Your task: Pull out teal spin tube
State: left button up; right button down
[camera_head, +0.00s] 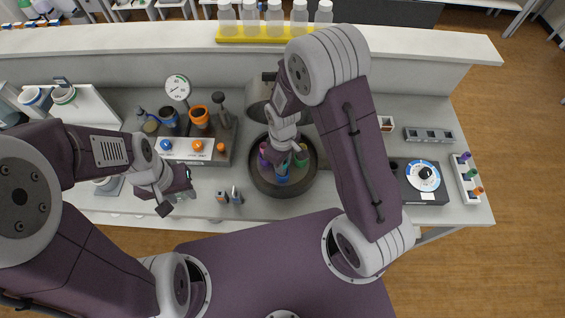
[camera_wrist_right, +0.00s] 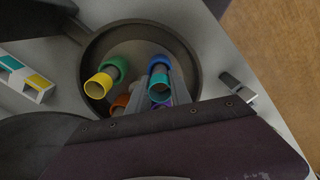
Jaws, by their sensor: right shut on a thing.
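The teal spin tube (camera_wrist_right: 160,90) shows in the right wrist view as a teal ring at the fingertips, inside the dark round bowl (camera_wrist_right: 88,52). In the head view the bowl (camera_head: 257,184) stands in the middle of the bench. My right gripper (camera_head: 284,151) reaches down into it from above and is shut on the teal tube; the fingers and arm hide part of the hold. Blue (camera_wrist_right: 158,65), green (camera_wrist_right: 116,66), yellow (camera_wrist_right: 98,86), orange (camera_wrist_right: 121,101) and purple (camera_wrist_right: 167,101) tube parts sit around it. My left gripper (camera_head: 177,202) is open and empty over the bench's front left.
A yellow rack (camera_head: 240,39) of clear bottles stands on the back ledge. A white rack (camera_head: 465,181) with colored tubes and a dial device (camera_head: 423,177) are at the right.

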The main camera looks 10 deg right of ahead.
jog(key=shift+r, duration=0.15)
jog(key=shift+r+p, duration=3.1)
jog(key=shift+r, duration=0.15)
